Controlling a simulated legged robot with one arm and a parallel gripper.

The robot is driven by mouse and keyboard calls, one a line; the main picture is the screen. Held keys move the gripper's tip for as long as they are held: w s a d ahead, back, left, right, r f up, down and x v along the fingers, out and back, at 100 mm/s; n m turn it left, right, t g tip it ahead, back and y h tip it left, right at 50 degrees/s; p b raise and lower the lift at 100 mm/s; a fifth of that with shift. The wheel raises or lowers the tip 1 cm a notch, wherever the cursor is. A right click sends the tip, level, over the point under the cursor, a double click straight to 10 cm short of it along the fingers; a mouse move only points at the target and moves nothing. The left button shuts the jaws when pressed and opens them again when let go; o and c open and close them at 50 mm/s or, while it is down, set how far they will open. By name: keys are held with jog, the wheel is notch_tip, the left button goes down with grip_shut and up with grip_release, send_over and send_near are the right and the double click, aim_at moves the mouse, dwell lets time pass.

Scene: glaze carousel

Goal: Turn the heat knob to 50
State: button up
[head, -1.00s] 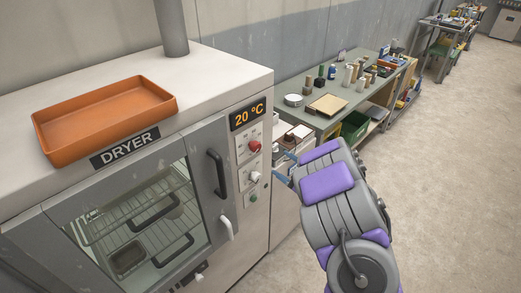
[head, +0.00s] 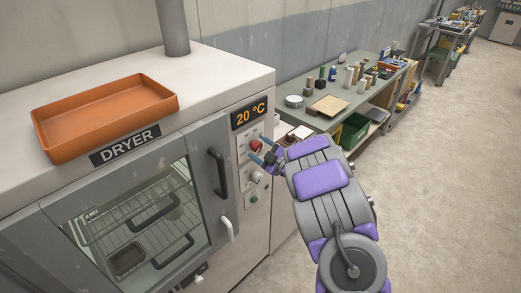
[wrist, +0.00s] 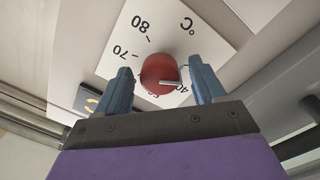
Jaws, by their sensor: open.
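The red heat knob (head: 255,145) is on the dryer's front panel, below an orange display (head: 248,113) reading 20 °C. In the wrist view the knob (wrist: 157,70) sits on a white dial plate (wrist: 128,45) marked 80, 70 and 40, with another number partly hidden by the knob. A pale pointer line shows on the knob's lower right side. My gripper (head: 261,150) is open at the knob. In the wrist view its blue fingers (wrist: 163,86) are on either side of the knob; I see gaps, but cannot tell how deep they reach.
A pale knob (head: 255,177) and a green button (head: 253,198) lie below on the panel. The black door handle (head: 217,172) is just left. An orange tray (head: 105,115) rests on the dryer. A workbench (head: 345,92) with jars stands behind; the floor at right is clear.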

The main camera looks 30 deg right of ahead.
jog(key=shift+a, duration=0.1)
jog(key=shift+a, duration=0.1)
jog(key=shift+c, duration=0.8)
jog(key=c, duration=0.9)
